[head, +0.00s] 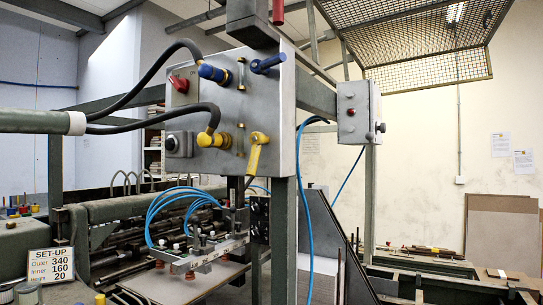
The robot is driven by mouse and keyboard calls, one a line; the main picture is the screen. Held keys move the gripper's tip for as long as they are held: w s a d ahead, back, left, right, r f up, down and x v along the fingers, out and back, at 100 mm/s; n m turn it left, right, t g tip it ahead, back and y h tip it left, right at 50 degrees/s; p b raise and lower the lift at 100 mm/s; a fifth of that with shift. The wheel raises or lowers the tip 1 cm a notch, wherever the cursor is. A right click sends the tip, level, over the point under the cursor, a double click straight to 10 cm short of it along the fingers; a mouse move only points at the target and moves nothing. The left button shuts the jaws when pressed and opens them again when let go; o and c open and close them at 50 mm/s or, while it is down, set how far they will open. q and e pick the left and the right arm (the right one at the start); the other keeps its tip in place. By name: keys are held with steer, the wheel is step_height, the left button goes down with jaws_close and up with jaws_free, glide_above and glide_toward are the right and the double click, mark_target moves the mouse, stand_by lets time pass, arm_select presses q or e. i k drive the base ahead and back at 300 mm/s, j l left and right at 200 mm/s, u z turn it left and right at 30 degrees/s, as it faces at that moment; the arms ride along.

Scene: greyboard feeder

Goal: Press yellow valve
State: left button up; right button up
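A yellow-handled valve (255,152) sits at the lower right of the grey control box (232,110), in the middle of the head view. Neither my left nor my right gripper shows in this view.
The box is mounted on a green post (284,240). A smaller grey box with a red button (354,112) hangs at its right. Blue air lines (310,210) hang nearby. A mesh guard (415,40) is overhead. A suction-cup frame (205,255) and set-up sign (51,276) are lower left.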

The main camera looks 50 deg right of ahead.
mark_target(257, 139)
steer(key=z, duration=1.45)
